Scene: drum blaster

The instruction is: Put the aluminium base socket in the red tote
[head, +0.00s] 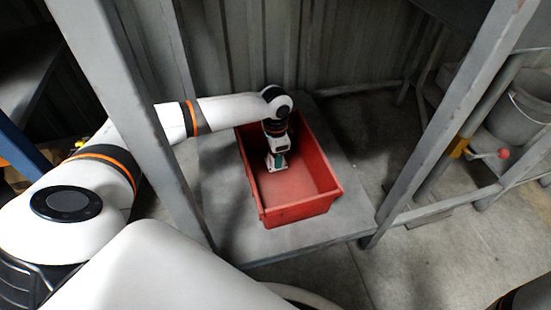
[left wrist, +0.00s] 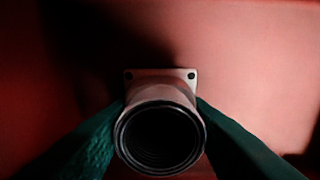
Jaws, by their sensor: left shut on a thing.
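The red tote (head: 303,208) stands on a grey platform, open side up. My left arm reaches over its back left wall. My left gripper (head: 278,160) points down inside the tote, near the back left end. In the left wrist view, the aluminium base socket (left wrist: 160,128) sits between the two green fingers (left wrist: 160,150), which are shut on it. It is a pale tube with a dark round opening and a square flange with holes. Red tote surface lies behind it. I cannot tell whether the socket touches the tote. My right gripper is not in view.
The tote stands on a grey platform (head: 225,205) between grey steel posts (head: 440,125). A grey bucket (head: 515,115) and a red knob (head: 503,154) are at the right. The front part of the tote is empty. A corrugated wall stands behind.

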